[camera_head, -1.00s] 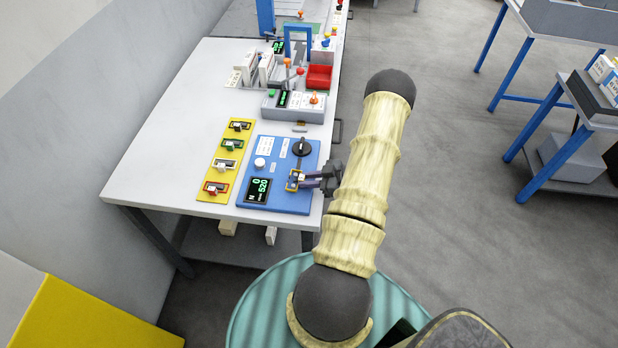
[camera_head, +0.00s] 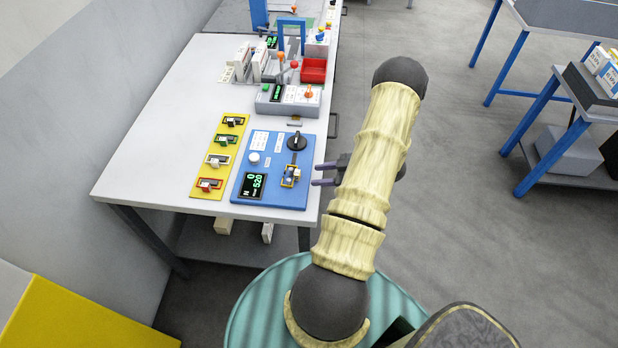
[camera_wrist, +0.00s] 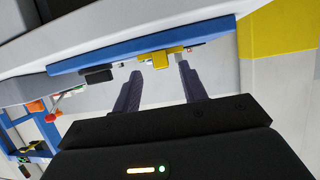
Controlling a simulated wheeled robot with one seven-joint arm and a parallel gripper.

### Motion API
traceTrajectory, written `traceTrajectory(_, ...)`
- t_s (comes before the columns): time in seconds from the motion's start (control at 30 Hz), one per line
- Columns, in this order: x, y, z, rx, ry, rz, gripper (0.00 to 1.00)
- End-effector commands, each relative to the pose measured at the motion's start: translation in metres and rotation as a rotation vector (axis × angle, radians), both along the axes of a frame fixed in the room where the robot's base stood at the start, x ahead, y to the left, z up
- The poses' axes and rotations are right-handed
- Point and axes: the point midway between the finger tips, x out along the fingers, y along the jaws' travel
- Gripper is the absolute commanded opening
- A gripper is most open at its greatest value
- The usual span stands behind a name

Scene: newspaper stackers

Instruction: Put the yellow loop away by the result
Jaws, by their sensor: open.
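The yellow loop (camera_head: 290,175) sits at the right end of the blue panel (camera_head: 262,205), below the black knob (camera_head: 297,142). It has a small blue part within it. In the wrist view the yellow loop (camera_wrist: 162,57) is at the panel's edge, beyond the fingertips. My gripper (camera_head: 315,175) is open and empty, just right of the loop and apart from it. In the wrist view my gripper's fingers (camera_wrist: 160,70) are spread. The panel's display (camera_head: 254,185) shows a green 0 above 520.
A yellow board (camera_head: 206,168) left of the panel carries several small framed pieces, among them green, white and red ones. A grey control box (camera_head: 289,100), a red bin (camera_head: 313,70) and white upright stacks (camera_head: 250,62) stand farther back. The table's left part is clear.

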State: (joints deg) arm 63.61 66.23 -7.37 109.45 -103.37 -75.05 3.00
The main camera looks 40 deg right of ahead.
Motion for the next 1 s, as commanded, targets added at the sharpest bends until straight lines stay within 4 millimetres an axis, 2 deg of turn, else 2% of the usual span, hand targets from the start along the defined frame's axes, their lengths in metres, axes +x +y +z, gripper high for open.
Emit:
traceTrajectory(0.5,-0.076,-0.056,0.037,-0.002,0.000,-0.001,0.42)
traceTrajectory(0.7,-0.088,-0.064,0.045,0.000,0.000,0.001,0.42)
traceTrajectory(1.0,-0.089,-0.065,0.046,0.001,-0.001,0.001,0.42)
